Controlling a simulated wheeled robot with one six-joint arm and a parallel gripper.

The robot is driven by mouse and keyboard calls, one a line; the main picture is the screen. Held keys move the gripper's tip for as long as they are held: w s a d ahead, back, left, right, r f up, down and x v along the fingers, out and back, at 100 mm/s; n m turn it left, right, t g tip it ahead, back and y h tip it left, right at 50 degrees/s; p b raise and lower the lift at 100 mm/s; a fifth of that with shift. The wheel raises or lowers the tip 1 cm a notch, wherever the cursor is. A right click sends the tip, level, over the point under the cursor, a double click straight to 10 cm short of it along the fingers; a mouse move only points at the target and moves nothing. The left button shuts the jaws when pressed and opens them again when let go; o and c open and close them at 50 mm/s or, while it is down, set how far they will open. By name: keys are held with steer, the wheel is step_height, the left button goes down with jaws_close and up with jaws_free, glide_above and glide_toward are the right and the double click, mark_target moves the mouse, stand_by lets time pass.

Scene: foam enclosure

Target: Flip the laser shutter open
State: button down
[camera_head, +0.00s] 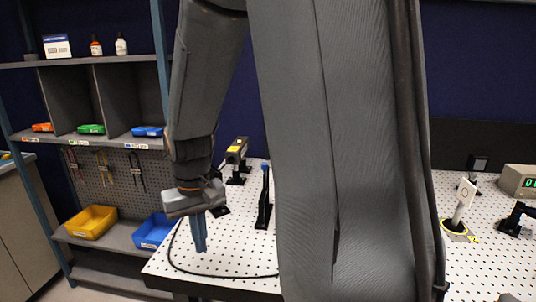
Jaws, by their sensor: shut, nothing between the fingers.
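My gripper (200,248) points down over the left part of the white perforated optical table (225,258), its fingers together and empty. A dark laser-like box with a yellow label (237,148) stands on a black mount behind and right of it. To its right is a slim black upright with a blue top (265,170), possibly the shutter. It stands apart from my gripper, and whether it is open or closed cannot be told. My arm hides the middle of the table.
A black cable (215,275) curves over the table below my gripper. On the right are a white card on a post (464,193), a black mount (514,217) and a meter with green digits (517,181). Shelves at left hold a yellow bin (90,222) and a blue bin (153,231).

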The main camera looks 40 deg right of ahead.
steer(key=w+d+r+m, duration=0.2)
steer(key=w+d+r, duration=0.3)
steer(key=d, duration=0.3)
steer(key=w+d+r+m+g+y, duration=0.1)
steer(key=w+d+r+m, duration=0.3)
steer(key=d, duration=0.4)
steer(key=w+d+r+m, duration=0.1)
steer(key=w+d+r, duration=0.45)
steer(key=d, duration=0.25)
steer(key=s+d+r+m+y, duration=0.1)
steer(key=s+d+r+m, duration=0.1)
steer(key=d+r, duration=0.4)
steer(key=d+m, duration=0.1)
steer(key=d, duration=0.3)
steer(key=shift+s+d+r+g, duration=0.2)
steer(key=shift+s+r+g, duration=0.15)
steer(key=shift+r+g, duration=0.05)
steer(key=shift+f, duration=0.1)
steer(key=p, duration=0.4)
glide_above(265, 174)
steer(key=w+d, duration=0.3)
steer(key=d, duration=0.1)
steer(key=x, duration=0.3)
steer(key=d+x, duration=0.1)
steer(key=x, duration=0.5)
steer(key=shift+w+d+f, duration=0.15)
steer(key=shift+w+f, duration=0.2)
steer(key=shift+w, duration=0.05)
steer(key=shift+a, duration=0.2)
